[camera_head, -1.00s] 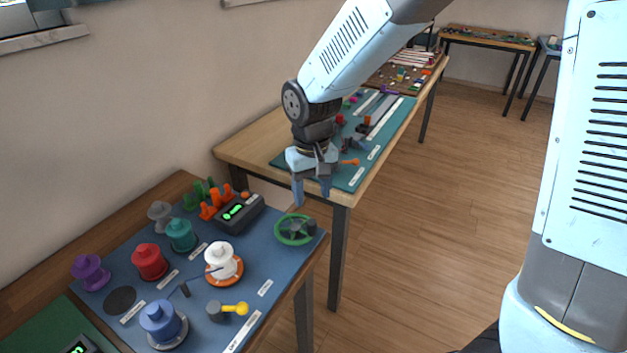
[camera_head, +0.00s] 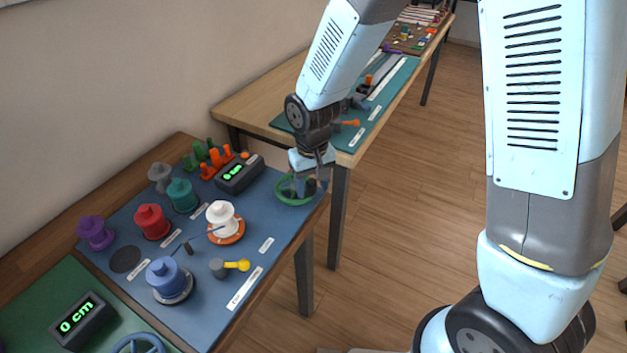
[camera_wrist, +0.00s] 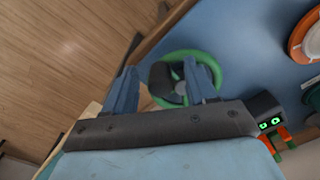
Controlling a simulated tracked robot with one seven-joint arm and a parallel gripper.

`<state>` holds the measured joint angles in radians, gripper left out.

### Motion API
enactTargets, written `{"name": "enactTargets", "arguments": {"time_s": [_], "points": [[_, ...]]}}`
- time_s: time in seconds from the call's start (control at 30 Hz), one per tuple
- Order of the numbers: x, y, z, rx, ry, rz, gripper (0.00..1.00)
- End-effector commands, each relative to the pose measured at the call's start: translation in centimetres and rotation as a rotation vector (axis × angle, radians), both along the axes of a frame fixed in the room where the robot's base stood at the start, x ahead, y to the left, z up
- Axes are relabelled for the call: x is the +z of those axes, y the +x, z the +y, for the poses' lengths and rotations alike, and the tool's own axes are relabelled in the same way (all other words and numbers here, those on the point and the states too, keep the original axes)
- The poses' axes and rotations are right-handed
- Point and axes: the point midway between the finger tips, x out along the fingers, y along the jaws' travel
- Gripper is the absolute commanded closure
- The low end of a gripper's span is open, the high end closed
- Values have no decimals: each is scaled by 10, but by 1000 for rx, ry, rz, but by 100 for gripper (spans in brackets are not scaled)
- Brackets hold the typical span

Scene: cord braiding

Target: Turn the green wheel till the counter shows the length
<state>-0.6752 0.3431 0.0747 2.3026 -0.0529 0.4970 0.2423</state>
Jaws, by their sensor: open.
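The green wheel (camera_head: 281,198) lies flat at the right corner of the blue mat. Its green rim also shows in the wrist view (camera_wrist: 219,72). My gripper (camera_head: 306,189) is down over the wheel, open. In the wrist view its two fingers (camera_wrist: 160,72) stand either side of a dark knob on the wheel; I cannot tell whether they touch it. A black counter (camera_head: 240,174) with lit green marks stands left of the wheel, its reading too small to tell. Another counter (camera_head: 80,318), at lower left, reads 0 cm.
Several coloured spools stand on the blue mat (camera_head: 205,290), including a white spool (camera_head: 223,214) on an orange disc. A yellow-handled crank (camera_head: 236,266) is at the front. A blue wheel (camera_head: 138,344) shows at the bottom edge.

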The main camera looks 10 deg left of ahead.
Motion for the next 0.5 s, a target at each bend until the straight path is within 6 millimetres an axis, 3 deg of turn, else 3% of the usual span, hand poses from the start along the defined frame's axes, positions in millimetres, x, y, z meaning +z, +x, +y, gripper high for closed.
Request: {"name": "enactTargets", "arguments": {"time_s": [0.13, 0.5], "points": [[0, 0, 0, 0, 0, 0, 45], [0, 0, 0, 1, 0, 0, 80]]}}
